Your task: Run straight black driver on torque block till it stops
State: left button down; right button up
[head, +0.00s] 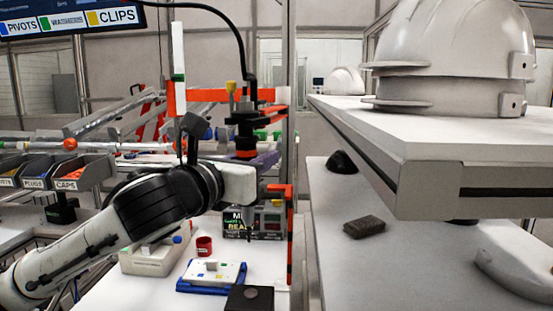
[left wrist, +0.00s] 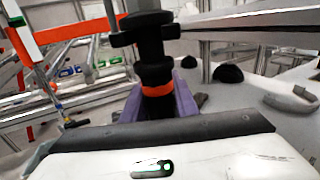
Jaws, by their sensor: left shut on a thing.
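The straight black driver (head: 246,125) stands about upright, with an orange ring near its lower end and a black cable rising from its top. It also shows in the left wrist view (left wrist: 152,45). My left gripper (head: 260,161) has purple fingers and is shut around the driver's lower part, above the white bench. My right gripper is not in view.
A dark display panel (head: 255,224), partly reading "READY", stands behind a blue-and-white fixture (head: 212,274) and a red cup (head: 204,245). An orange-red post (head: 289,235) stands close right of my gripper. A white shelf (head: 430,130) bearing a helmet shell (head: 455,50) overhangs at right.

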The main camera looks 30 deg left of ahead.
pick_arm(q)
jog(key=shift+f, duration=0.15)
notch_tip(320, 180, down, 5)
jog(key=b, duration=0.3)
dwell(0.4)
jog(key=shift+f, duration=0.1)
jog(key=shift+f+b, duration=1.25)
jog(key=shift+f, duration=1.05)
jog(key=shift+f+b, duration=0.35)
jog(key=shift+f, duration=0.7)
dwell(0.8)
